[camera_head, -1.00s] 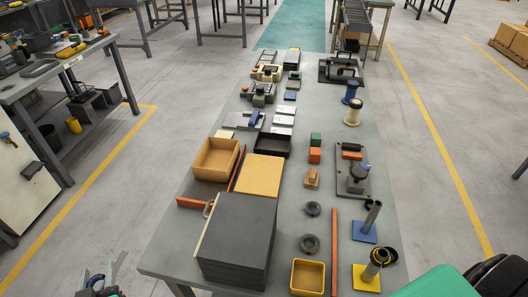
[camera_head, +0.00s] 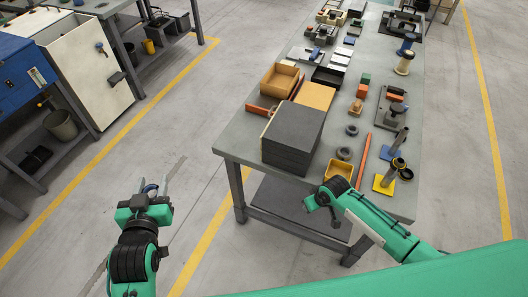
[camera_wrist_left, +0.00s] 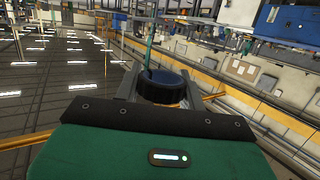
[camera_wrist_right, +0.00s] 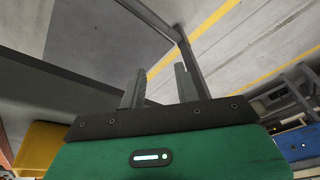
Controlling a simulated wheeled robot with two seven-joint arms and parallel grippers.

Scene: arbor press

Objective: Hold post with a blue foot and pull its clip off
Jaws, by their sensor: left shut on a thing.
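A grey post (camera_head: 399,141) stands on a blue foot (camera_head: 387,152) at the right of the bench; no clip can be made out on it. Another post (camera_head: 389,174) stands on a yellow foot (camera_head: 383,184) nearer the front edge, with a dark ring at its top. My left gripper (camera_head: 152,187) is over the floor left of the bench, far from both posts. It is shut on a dark round thing with some blue (camera_wrist_left: 162,86), which shows between its fingers in the left wrist view. My right gripper (camera_wrist_right: 160,88) is open and empty; the head view shows it by the bench's front edge.
A dark grey block stack (camera_head: 292,138) and a yellow bin (camera_head: 339,170) stand near the front edge. An orange bar (camera_head: 362,160) lies left of the posts. Dark rings (camera_head: 351,130) lie behind the bin.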

